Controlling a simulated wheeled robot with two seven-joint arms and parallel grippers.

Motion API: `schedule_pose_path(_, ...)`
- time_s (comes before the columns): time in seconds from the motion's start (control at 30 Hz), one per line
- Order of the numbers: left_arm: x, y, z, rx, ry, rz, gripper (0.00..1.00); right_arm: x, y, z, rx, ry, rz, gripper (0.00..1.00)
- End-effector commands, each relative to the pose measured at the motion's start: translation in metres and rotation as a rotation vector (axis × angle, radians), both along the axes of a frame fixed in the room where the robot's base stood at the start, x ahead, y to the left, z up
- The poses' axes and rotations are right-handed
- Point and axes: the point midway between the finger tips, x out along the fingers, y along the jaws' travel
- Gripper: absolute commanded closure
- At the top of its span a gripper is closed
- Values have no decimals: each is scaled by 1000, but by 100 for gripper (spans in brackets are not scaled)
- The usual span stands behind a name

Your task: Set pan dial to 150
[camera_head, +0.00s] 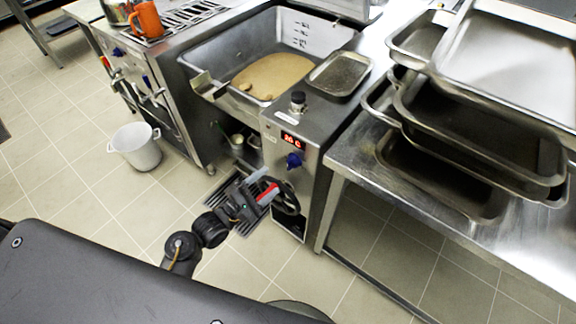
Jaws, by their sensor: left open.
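The pan dial is a blue knob (293,160) on the front panel of the steel pan unit. A red digital display (291,138) sits just above it; its small digits are hard to read and look like a low number followed by C. My left gripper (276,190) is open in front of the unit, a little below and left of the knob and apart from it. Its jaws hold nothing that I can see. The tilting pan (232,62) holds a tan liquid or batter. My right gripper is not in view.
A black handwheel (287,199) is on the unit's front, close behind my left gripper. A steel table (430,200) with stacked metal trays (480,110) stands at the right. A white bucket (136,147) stands on the tiled floor at the left. A small tray (340,74) lies beside the pan.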

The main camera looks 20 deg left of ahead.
Motion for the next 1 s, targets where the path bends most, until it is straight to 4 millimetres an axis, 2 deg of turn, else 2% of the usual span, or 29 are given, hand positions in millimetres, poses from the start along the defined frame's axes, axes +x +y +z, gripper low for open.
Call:
schedule_pose_path(0.2,38,-21,1,-1,-2,-1,41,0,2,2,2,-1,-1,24)
schedule_pose_path(0.43,68,-38,1,0,0,0,41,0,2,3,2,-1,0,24)
schedule_pose_path(0.63,78,-43,0,2,0,0,41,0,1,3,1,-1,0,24)
schedule_pose_path(0.9,79,-44,0,3,0,0,41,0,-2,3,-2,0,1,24)
schedule_pose_path(1.0,78,-44,0,2,0,0,54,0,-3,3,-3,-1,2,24)
